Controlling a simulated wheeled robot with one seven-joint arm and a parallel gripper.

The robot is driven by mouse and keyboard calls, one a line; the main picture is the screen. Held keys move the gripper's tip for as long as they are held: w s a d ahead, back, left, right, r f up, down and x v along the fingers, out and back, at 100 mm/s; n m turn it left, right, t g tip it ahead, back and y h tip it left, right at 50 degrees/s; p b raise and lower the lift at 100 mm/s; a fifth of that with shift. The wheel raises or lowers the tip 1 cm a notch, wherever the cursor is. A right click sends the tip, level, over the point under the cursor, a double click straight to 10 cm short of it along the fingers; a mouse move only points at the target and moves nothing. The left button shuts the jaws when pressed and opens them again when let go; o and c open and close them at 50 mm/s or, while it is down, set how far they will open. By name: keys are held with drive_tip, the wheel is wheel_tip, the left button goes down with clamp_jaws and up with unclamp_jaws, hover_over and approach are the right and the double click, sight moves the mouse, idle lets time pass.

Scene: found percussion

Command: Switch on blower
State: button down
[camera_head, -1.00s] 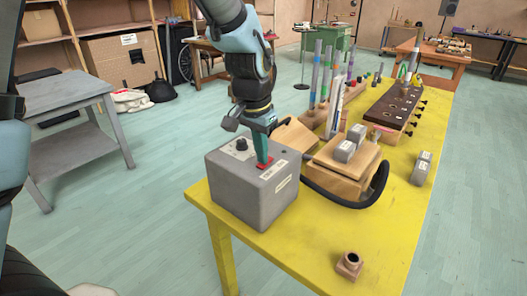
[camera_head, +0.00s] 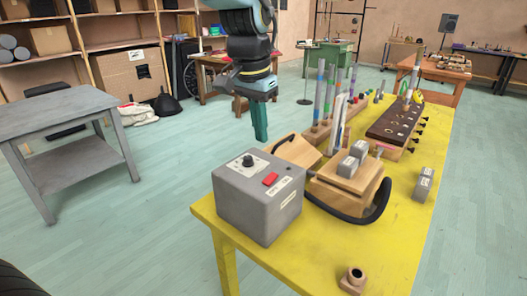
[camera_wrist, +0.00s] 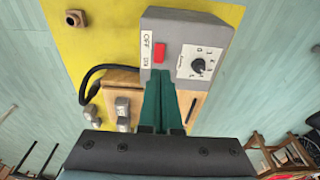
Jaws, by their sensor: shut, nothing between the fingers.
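The blower is a grey box (camera_head: 255,205) on the near left corner of the yellow table. On its top are a red rocker switch (camera_head: 270,179), a black knob with a dial (camera_head: 248,161) and labels. In the wrist view, the red switch (camera_wrist: 159,53) sits beside an OFF/ON label (camera_wrist: 146,50); which way it is tipped is too small to tell. My gripper (camera_head: 260,136) is shut and empty, pointing down, above and behind the box, apart from it. In the wrist view, its green fingers (camera_wrist: 164,76) reach toward the box's edge below the switch.
A black hose (camera_head: 350,217) curves from beside the box around a wooden bellows-like block (camera_head: 345,190) carrying grey weights. Coloured tubes (camera_head: 319,90) and a dark slotted board (camera_head: 395,122) stand farther back. A small wooden socket (camera_head: 353,279) sits at the front. A grey side table (camera_head: 60,105) stands left.

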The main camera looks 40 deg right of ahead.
sight(273, 175)
drive_tip(key=shift+a+r, duration=0.2)
drive_tip(key=shift+r, duration=0.75)
drive_tip(key=d+b, duration=0.1)
drive_tip(key=b, duration=0.2)
drive_tip(key=shift+d+r+h, duration=0.15)
drive_tip(key=shift+d+h, duration=0.05)
drive_tip(key=shift+h, duration=0.1)
drive_tip(key=p+x, duration=0.3)
drive_tip(key=x, duration=1.1)
drive_tip(key=shift+w, duration=0.15)
